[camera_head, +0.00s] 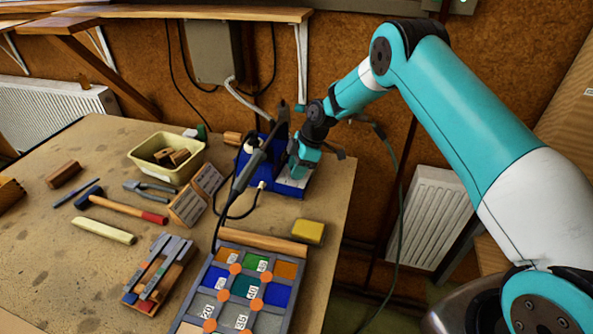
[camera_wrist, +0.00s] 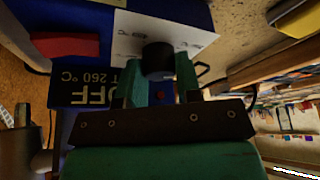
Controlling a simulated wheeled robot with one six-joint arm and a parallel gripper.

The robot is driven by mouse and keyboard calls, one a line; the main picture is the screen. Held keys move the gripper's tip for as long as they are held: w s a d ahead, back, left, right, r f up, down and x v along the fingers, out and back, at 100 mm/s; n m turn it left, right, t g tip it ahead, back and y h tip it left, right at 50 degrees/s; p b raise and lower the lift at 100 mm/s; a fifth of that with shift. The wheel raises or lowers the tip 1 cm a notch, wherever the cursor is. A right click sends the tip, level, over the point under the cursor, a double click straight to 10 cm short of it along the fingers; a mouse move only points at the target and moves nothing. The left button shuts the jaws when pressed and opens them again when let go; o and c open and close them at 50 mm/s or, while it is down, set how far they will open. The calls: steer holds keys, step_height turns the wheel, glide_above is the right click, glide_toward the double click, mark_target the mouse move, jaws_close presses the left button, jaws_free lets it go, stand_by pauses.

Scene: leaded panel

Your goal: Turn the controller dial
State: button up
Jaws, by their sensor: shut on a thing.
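The controller (camera_head: 243,163) is a blue box at the back of the workbench. In the wrist view its blue side (camera_wrist: 180,14) and pale front (camera_wrist: 195,38) show upside down. Its dial (camera_wrist: 158,57) is a round black knob. My gripper (camera_wrist: 160,78) has its two green fingers on either side of the dial and is shut on it. The dark display (camera_wrist: 85,88) reads "OFF" and a 260 °C setting, upside down. A red switch (camera_wrist: 65,45) is beside it. In the head view my gripper (camera_head: 303,160) is at the controller's front and hides the dial.
A soldering iron (camera_head: 250,168) with a black cable stands before the controller. A leaded panel (camera_head: 240,290) lies at the bench's front. A yellow sponge block (camera_head: 308,232) sits near the right edge. A cream bin (camera_head: 150,160) and tools lie left. Cables hang behind.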

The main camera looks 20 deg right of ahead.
steer(key=m+t+b, duration=0.1)
steer(key=m+b, duration=0.1)
steer(key=m+t+b, duration=0.1)
steer(key=m+b, duration=0.1)
steer(key=m, duration=0.1)
steer(key=shift+s+f+m+h, duration=0.1)
steer(key=shift+f+m+h, duration=0.05)
steer(key=shift+m+h, duration=0.15)
steer(key=m+h+b, duration=0.1)
steer(key=m, duration=0.1)
steer(key=m+t+b, duration=0.1)
steer(key=m+b, duration=0.1)
steer(key=m, duration=0.1)
steer(key=shift+a+t+h, duration=0.15)
steer(key=shift+t+h, duration=0.15)
steer(key=shift+h, duration=0.1)
steer(key=m+h+b, duration=0.1)
steer(key=m, duration=0.2)
steer(key=m+h+b, duration=0.1)
steer(key=m, duration=0.1)
steer(key=shift+a+m+t, duration=0.1)
steer(key=shift+m+t, duration=0.2)
steer(key=shift+m, duration=0.1)
steer(key=m+h, duration=0.1)
steer(key=m, duration=0.1)
steer(key=m+b, duration=0.1)
steer(key=m, duration=0.2)
steer(key=shift+h, duration=0.4)
steer(key=shift+m+b, duration=0.3)
steer(key=o, duration=0.9)
